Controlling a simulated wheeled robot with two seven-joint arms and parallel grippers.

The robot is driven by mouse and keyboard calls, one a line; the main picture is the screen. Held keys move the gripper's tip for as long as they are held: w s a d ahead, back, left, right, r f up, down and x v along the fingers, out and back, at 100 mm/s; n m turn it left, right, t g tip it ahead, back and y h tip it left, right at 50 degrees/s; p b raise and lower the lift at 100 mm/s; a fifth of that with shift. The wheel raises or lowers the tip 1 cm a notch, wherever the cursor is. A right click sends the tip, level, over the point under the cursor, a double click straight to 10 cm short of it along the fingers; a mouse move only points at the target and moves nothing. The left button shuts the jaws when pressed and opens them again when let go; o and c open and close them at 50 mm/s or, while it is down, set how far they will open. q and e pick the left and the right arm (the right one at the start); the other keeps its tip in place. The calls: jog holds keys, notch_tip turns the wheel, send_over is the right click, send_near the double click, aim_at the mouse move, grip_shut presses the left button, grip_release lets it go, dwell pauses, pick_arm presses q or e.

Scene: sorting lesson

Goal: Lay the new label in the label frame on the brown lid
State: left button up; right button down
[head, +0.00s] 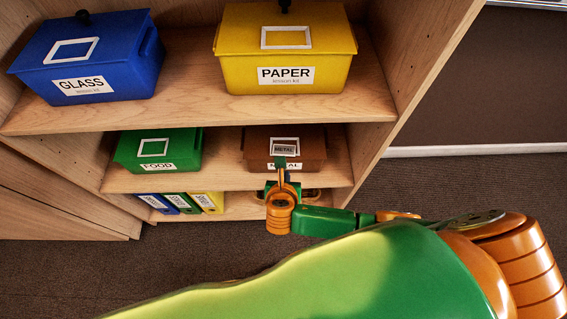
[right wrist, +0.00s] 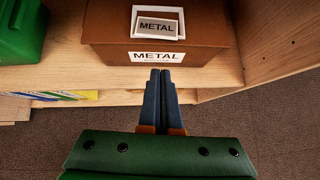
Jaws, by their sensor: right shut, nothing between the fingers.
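The brown box (right wrist: 105,32) stands on the middle shelf, its lid (head: 257,145) on top. The white label frame (right wrist: 134,20) is on the lid. The new label (right wrist: 157,26), printed METAL, lies inside the frame's outline, towards its front side; I cannot tell if it is fully flat. It also shows as a grey patch in the head view (head: 284,149). My right gripper (right wrist: 165,72) is shut and empty, its fingertips just in front of the box, below the frame in the picture. In the head view the right gripper (head: 281,168) partly hides the box's front sign. My left gripper is not in view.
A green FOOD box (head: 128,152) stands left of the brown box. Blue GLASS (head: 130,65) and yellow PAPER (head: 340,75) boxes stand on the shelf above. Several binders (head: 182,203) are below. A shelf side wall (right wrist: 285,45) rises on the right.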

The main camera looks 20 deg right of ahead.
aim_at(287, 149)
jog(key=w, duration=0.1)
jog(key=w+d+f, duration=0.1)
jog(key=w, duration=0.1)
jog(key=w+d+f+b, duration=0.1)
jog(key=shift+w, duration=0.35)
jog(key=shift+w+d+r, duration=0.1)
jog(key=shift+w, duration=0.25)
jog(key=shift+w+d, duration=0.3)
jog(key=shift+w, duration=0.45)
jog(key=shift+w+d, duration=0.3)
jog(key=shift+w, duration=0.4)
